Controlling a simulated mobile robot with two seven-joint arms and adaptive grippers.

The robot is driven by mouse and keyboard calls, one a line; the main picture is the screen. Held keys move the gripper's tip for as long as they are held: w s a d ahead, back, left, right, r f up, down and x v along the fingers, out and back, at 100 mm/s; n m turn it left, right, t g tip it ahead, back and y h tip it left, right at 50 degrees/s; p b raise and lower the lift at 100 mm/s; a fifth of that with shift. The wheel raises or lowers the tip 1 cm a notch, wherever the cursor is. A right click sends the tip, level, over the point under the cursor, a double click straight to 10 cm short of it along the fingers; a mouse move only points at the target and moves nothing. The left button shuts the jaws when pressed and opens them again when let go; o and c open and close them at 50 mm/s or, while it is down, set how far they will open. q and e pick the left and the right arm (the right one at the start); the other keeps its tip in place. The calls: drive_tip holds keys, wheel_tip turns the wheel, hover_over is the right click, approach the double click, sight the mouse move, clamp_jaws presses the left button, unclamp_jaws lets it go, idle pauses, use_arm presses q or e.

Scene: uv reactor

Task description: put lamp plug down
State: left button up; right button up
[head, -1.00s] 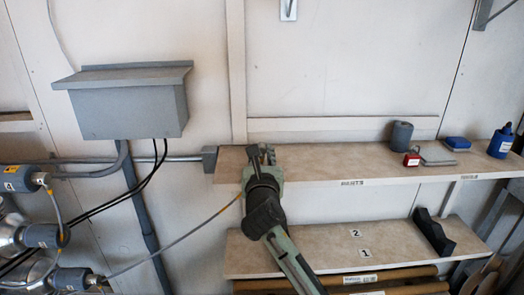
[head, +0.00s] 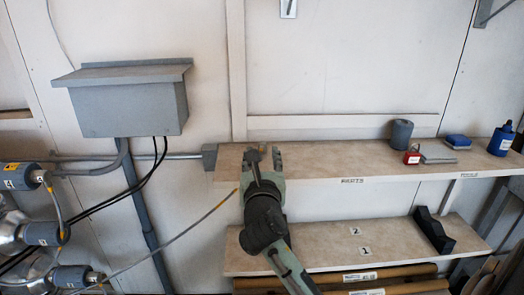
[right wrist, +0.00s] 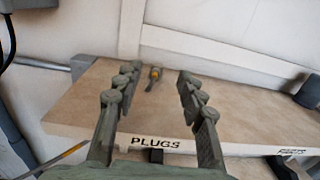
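The lamp plug (right wrist: 154,74), small and dark with an orange-yellow band, lies on the upper shelf (right wrist: 240,115), behind the PLUGS label, in the right wrist view. My right gripper (head: 264,153) is over the left end of that shelf in the head view. It also shows in the right wrist view (right wrist: 155,92), its fingers wide apart with a gap on both sides of the plug. The gripper is open and holds nothing. In the head view the plug is too small to make out clearly between the fingers. My left gripper is not in view.
A grey cylinder (head: 401,134), a red padlock-like item (head: 411,158) and blue items, including a bottle (head: 501,141), stand at the shelf's right. A lower shelf (head: 320,242) holds a black rest (head: 433,231). A cable (head: 170,245) runs from the lamp ends (head: 42,234) toward the gripper. The upper shelf's middle is clear.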

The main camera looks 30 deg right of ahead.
drive_tip(key=v, duration=0.7)
drive_tip(key=s+a+f+m+g+y, duration=0.1)
drive_tip(key=s+f+m+g+y, duration=0.15)
drive_tip(key=f+m, duration=0.7)
drive_tip(key=s+f+m+g+y, duration=0.2)
drive_tip(key=f+m+g, duration=0.15)
drive_tip(key=f, duration=1.25)
drive_tip(key=s+a+f+m+g+y, duration=0.1)
drive_tip(key=s+f+m+g+y, duration=0.1)
drive_tip(key=s+f+m, duration=0.5)
drive_tip(key=s+a+f+m+g+y, duration=0.1)
drive_tip(key=s+f+m+g+y, duration=0.1)
drive_tip(key=s+f+m+g, duration=0.2)
drive_tip(key=s+f+m, duration=0.3)
drive_tip(key=f, duration=0.4)
drive_tip(key=shift+a+m, duration=0.3)
drive_tip(key=shift+a, duration=0.1)
